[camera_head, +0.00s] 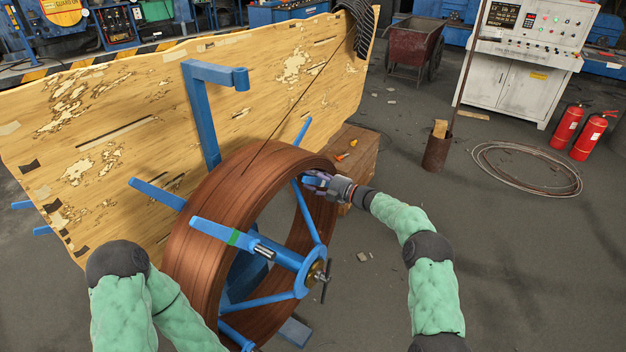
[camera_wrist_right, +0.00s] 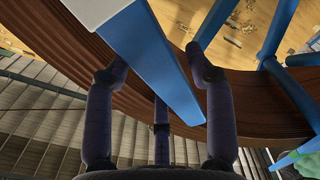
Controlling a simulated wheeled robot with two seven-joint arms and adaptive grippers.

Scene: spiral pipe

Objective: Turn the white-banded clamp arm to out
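The brown wound spiral pipe coil (camera_head: 190,265) sits on a blue reel frame with several blue clamp arms. One blue clamp arm (camera_wrist_right: 155,65) crosses the right wrist view, with a whitish patch (camera_wrist_right: 92,9) at its upper end that looks like the white band. My right gripper (camera_head: 318,183) is at the coil's right rim; it also shows in the right wrist view (camera_wrist_right: 155,60). Its fingers are apart on either side of the arm; I cannot tell whether they touch it. Another clamp arm (camera_head: 213,230) has a green band. My left gripper is not in view.
A large wooden board (camera_head: 110,110) stands behind the coil, with a blue post (camera_head: 205,120) in front. A wooden crate (camera_head: 362,160) is close behind my right gripper. A brown bin (camera_head: 437,152) and a cable coil (camera_head: 525,168) are right. Floor at lower right is clear.

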